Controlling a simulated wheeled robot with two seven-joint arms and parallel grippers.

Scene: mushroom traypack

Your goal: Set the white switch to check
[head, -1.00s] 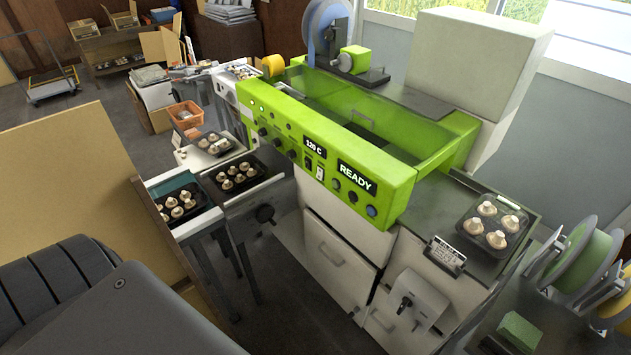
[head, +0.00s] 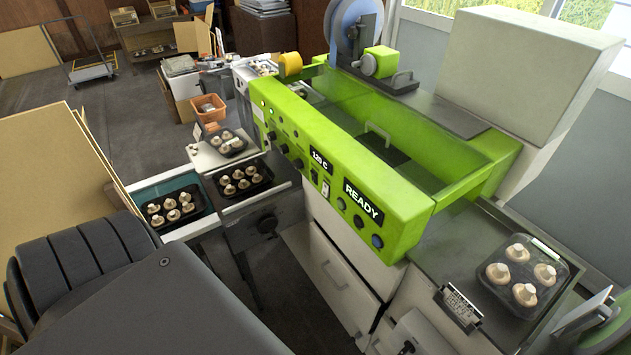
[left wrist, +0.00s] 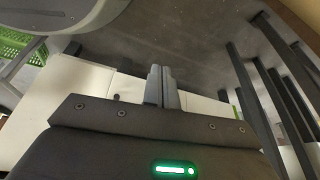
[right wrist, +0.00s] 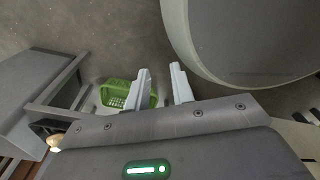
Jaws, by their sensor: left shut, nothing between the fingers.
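The green sealing machine (head: 345,150) stands in the middle of the head view. Its front panel carries a lit "120 C" display (head: 320,160), a "READY" display (head: 363,203), knobs and small switches. The white switch (head: 326,188) is a small pale rocker below the "120 C" display; its setting is too small to read. My left gripper (left wrist: 163,87) is shut and empty in the left wrist view, over floor and pale cabinets. My right gripper (right wrist: 160,82) is open and empty, with a green basket beyond it. Neither gripper shows in the head view, so both are away from the panel.
A black tray of mushrooms (head: 489,290) lies on the right worktop beside a small label sign (head: 459,305). Several mushroom trays stand left of the machine. Cardboard sheets (head: 50,170) stand at the left. The floor at back left is fairly clear.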

